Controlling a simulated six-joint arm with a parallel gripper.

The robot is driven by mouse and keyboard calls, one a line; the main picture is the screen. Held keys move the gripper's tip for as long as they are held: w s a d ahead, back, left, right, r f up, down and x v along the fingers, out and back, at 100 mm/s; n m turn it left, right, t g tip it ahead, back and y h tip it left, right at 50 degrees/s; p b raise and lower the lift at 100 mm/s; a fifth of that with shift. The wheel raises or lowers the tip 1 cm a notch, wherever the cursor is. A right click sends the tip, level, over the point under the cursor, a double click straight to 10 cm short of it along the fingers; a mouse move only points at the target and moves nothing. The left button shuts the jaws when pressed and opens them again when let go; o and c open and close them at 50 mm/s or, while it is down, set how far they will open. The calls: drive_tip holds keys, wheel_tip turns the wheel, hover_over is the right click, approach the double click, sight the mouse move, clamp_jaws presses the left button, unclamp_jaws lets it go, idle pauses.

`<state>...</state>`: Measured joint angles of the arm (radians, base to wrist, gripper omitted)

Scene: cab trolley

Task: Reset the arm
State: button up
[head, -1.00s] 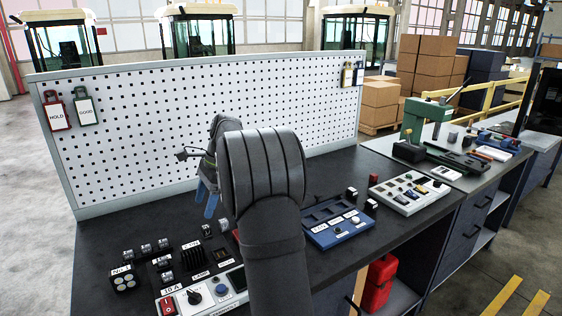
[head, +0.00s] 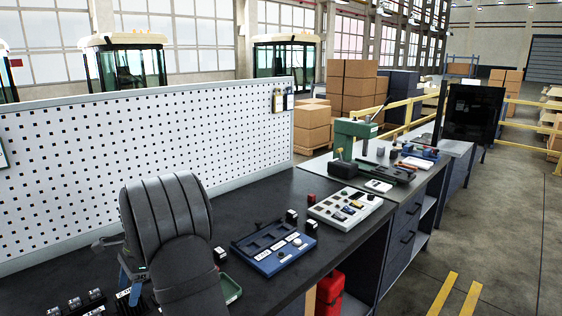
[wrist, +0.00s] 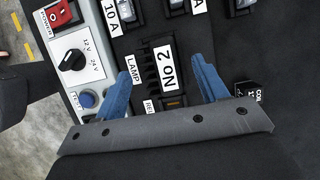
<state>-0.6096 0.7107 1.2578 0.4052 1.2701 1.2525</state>
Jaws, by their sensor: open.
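My arm's dark, ribbed wrist (head: 165,210) stands over the bench at the lower left of the head view. My gripper is mostly hidden behind it there, with a bit of blue finger showing. In the wrist view my gripper (wrist: 162,82) has its two blue fingers apart, with nothing held between them. Beyond and between the fingers is a black ribbed part (wrist: 152,75) with a "No 2" label and a "LAMP" label beside it. I cannot tell how far above it the fingers are.
A control panel (wrist: 88,50) with a red switch, knob and blue button lies left of the fingers. A blue tray (head: 272,262), a grey device panel (head: 345,208) and a green press (head: 352,135) stand farther right. A white pegboard (head: 150,150) backs the bench.

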sight(126, 294)
drive_tip(key=x, duration=0.4)
drive_tip(key=shift+f, duration=0.15)
drive_tip(key=v, duration=1.8)
drive_tip(key=x, duration=1.7)
drive_tip(key=shift+s+f, duration=0.1)
drive_tip(key=shift+f, duration=0.05)
drive_tip(key=shift+a, duration=0.25)
wheel_tip(126, 294, up, 10)
drive_tip(key=shift+d+r, duration=0.1)
drive_tip(key=shift+r, duration=0.1)
